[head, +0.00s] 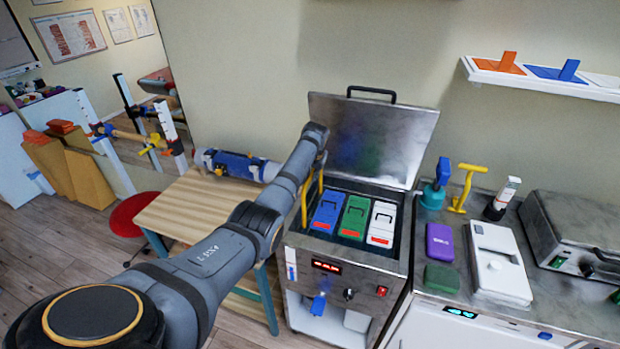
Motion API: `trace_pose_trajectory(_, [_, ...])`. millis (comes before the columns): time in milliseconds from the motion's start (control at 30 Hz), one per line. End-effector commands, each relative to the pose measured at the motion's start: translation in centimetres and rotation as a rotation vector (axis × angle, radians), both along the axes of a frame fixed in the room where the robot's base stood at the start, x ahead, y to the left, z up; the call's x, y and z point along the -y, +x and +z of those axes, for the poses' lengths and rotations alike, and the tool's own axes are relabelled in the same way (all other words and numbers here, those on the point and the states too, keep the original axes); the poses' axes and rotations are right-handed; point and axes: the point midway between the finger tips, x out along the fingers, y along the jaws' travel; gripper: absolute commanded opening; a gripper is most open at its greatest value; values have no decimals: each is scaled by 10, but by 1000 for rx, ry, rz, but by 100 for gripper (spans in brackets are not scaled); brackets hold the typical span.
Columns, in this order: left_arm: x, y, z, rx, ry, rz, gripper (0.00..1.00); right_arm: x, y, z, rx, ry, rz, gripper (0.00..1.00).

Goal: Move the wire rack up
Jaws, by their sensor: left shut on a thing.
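The wire rack (304,205) shows mainly as a tall yellow handle at the left side of the open steel heating unit (395,262). Blue (327,212), green (354,217) and white (382,222) packs with red labels stand side by side in the unit's opening. My left arm reaches over from the lower left. My left gripper (321,160) is at the top of the yellow handle and is shut on it, though the wrist partly hides the fingers. The rack's lower part is hidden inside the unit. My right gripper is not in view.
The unit's lid (368,140) stands open behind the packs. A wooden table (192,212) with a blue roller (238,165) is to the left. The right counter holds a purple box (440,242), a white case (497,262) and a steel appliance (575,235). A wall shelf (540,82) is above.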

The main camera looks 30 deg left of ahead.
Motion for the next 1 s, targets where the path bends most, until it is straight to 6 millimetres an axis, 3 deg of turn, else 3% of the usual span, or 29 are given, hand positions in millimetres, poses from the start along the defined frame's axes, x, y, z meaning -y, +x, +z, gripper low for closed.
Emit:
trace_pose_trajectory(333, [-1, 3, 7, 13, 4, 0, 0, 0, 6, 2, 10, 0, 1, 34])
trace_pose_trajectory(367, [-1, 3, 7, 14, 4, 0, 16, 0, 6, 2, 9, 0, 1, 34])
trace_pose_trajectory(433, [-1, 3, 7, 14, 4, 0, 24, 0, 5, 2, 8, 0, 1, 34])
trace_pose_trajectory(767, [0, 1, 7, 9, 3, 0, 24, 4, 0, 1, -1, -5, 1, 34])
trace_pose_trajectory(867, [3, -2, 16, 11, 3, -1, 24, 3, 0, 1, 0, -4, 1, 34])
trace_pose_trajectory(1000, [11, -11, 43, 13, 4, -1, 24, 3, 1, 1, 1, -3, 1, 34])
